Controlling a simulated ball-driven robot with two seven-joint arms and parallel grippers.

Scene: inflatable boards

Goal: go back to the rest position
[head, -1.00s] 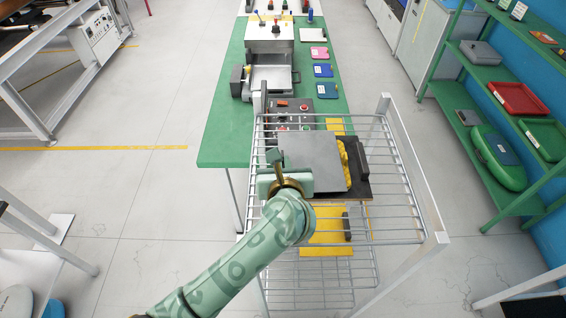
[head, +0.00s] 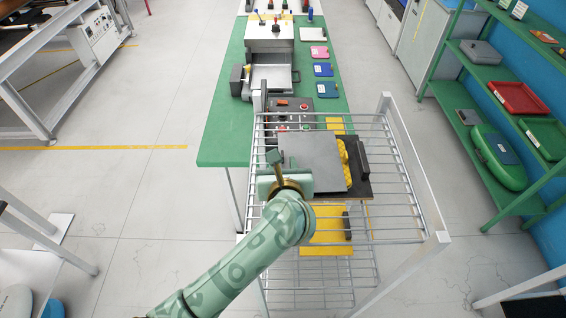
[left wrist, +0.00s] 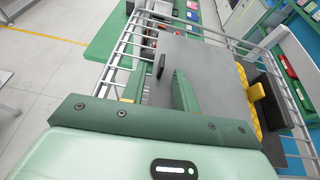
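My left gripper (head: 278,166) is over the wire rack, at the left edge of a flat grey plate (head: 315,160). In the left wrist view its two green fingers (left wrist: 160,92) stand apart. A small dark handle (left wrist: 161,66) at the plate's edge shows in the gap, beyond the fingertips. Nothing looks gripped. Whether a finger touches the plate I cannot tell. My right gripper is in neither view.
The wire rack (head: 408,208) has raised white posts. On it, a yellow bumpy piece (head: 345,165) and a dark block (head: 363,160) lie by the plate. A green table (head: 222,130) stands behind, green shelves (head: 478,140) at right.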

